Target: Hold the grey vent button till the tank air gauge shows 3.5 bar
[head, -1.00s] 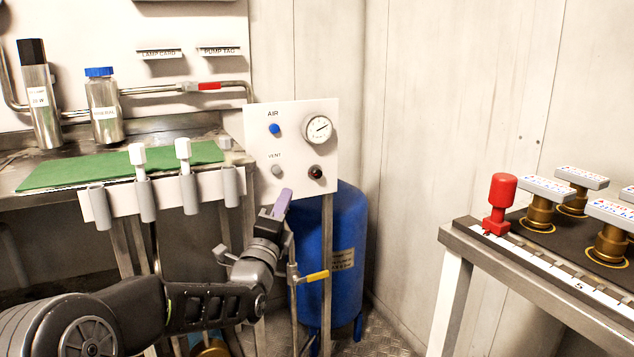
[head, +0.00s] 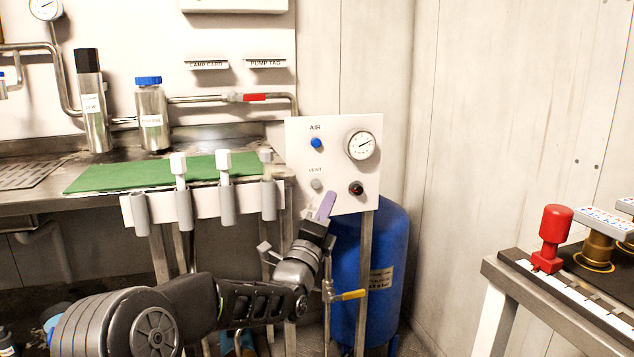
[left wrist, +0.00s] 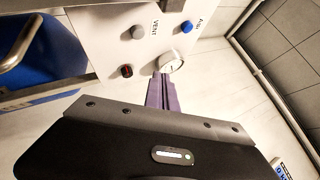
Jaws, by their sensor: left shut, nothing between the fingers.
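The white panel (head: 300,133) stands above the blue tank (head: 382,260). It carries a blue AIR button (head: 316,143), the grey VENT button (head: 316,184), a round gauge (head: 361,145) and a dark red-centred knob or lamp (head: 356,188). The gauge needle points to the upper right; its numbers are too small to read. My left gripper (head: 327,204), with purple fingers, is shut and empty, just below and right of the vent button in the head view. The left wrist view shows the grey button (left wrist: 138,32) apart from the fingers (left wrist: 161,92). My right gripper is out of view.
A yellow-handled valve (head: 348,295) is right of my left wrist. White-topped holders (head: 225,165) line the bench front by the green mat (head: 120,172). Two bottles (head: 152,115) stand behind. A red plunger-like item (head: 553,238) stands on the right table.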

